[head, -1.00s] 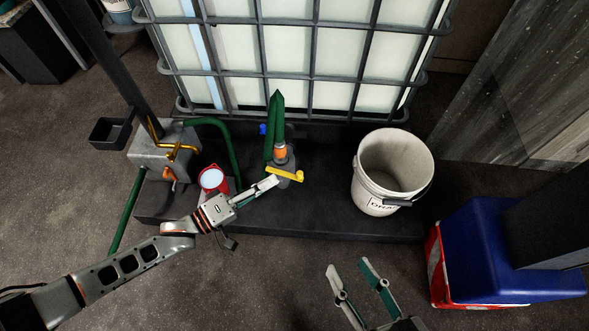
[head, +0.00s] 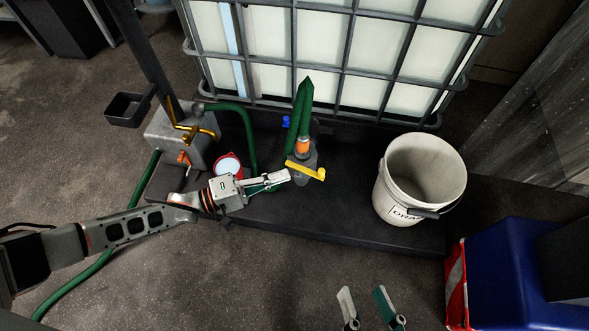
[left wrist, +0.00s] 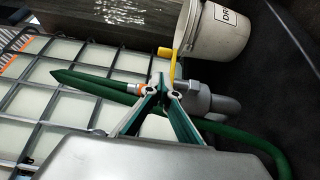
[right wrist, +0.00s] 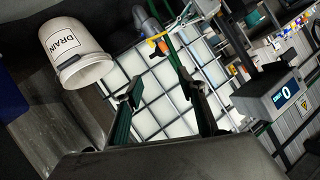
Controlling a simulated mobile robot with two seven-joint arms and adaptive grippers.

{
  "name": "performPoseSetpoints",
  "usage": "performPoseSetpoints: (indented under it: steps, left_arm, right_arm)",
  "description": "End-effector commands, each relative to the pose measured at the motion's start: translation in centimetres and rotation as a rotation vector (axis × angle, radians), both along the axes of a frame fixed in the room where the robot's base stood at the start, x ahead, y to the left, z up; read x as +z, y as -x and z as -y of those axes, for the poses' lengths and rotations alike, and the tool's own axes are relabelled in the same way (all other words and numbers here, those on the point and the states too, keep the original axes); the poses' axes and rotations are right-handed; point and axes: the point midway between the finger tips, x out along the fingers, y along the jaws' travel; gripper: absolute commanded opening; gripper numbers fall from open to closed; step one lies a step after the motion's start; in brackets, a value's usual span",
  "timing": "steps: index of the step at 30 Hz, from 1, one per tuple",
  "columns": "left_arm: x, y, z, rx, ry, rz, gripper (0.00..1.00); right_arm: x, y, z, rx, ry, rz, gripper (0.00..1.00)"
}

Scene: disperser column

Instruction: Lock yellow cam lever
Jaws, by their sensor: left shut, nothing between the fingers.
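The yellow cam lever (head: 305,171) sits on the grey coupling (head: 304,157) below the orange collar and green hose (head: 298,115), in front of the caged tank. In the head view its bar slants down to the right. My left gripper (head: 288,175) is shut and empty, its tips just left of the lever; I cannot tell whether they touch. In the left wrist view the lever (left wrist: 171,67) stands just beyond the closed fingertips (left wrist: 157,84). My right gripper (head: 366,293) is open and empty at the bottom of the head view, well away from the lever. Its fingers are apart in the right wrist view (right wrist: 160,95).
A white drain bucket (head: 417,185) stands right of the coupling on the dark platform (head: 340,225). A red-rimmed container (head: 228,166) is near the left gripper, beside a grey box (head: 178,138) with hoses. A blue bin (head: 510,262) stands at right.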

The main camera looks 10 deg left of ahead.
Motion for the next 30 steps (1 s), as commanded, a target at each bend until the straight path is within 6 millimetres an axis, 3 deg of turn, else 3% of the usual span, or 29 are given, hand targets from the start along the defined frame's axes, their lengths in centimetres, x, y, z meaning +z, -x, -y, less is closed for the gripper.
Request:
performPoseSetpoints:
  steps: [15,30]
  left_arm:
    - [-0.4,-4.0,6.9,0.000,0.000,-0.004,0.00]
    - [0.0,-4.7,7.7,0.001,-0.001,0.000,0.00]
  right_arm:
    - [-0.7,0.8,-1.7,-0.065,-0.174,-0.056,0.40]
    - [-0.2,0.4,-2.0,-0.093,-0.219,-0.055,0.40]
